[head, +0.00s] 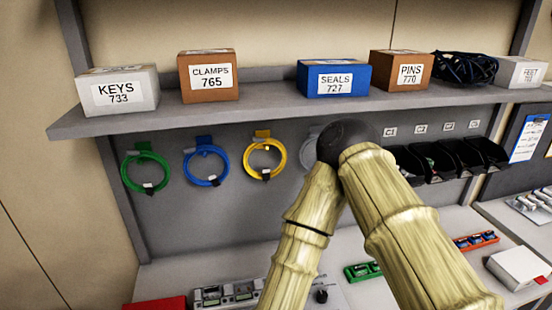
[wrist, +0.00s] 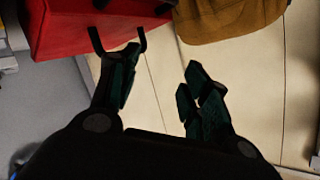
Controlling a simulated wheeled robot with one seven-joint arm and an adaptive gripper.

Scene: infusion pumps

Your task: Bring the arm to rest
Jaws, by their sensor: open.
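My arm (head: 385,215), with pale bamboo-like links and a dark joint, rises from the bottom of the head view and bends in front of the pegboard. My gripper is out of sight in the head view. In the wrist view my gripper (wrist: 160,85) shows its two dark green fingers spread apart, with nothing between them. Behind the fingers are a plain beige panelled surface (wrist: 160,110), a red box-like thing (wrist: 75,25) at upper left and a brown cloth-like thing (wrist: 225,20) at the top. I cannot tell how far they are from the fingers.
A shelf (head: 270,106) carries a KEYS box (head: 118,92), CLAMPS box (head: 209,76), SEALS box (head: 334,78) and PINS box (head: 401,70). Coiled cables hang below, including a green one (head: 146,172). Black bins (head: 445,160) hang right of my arm. Devices stand on the bench (head: 190,273).

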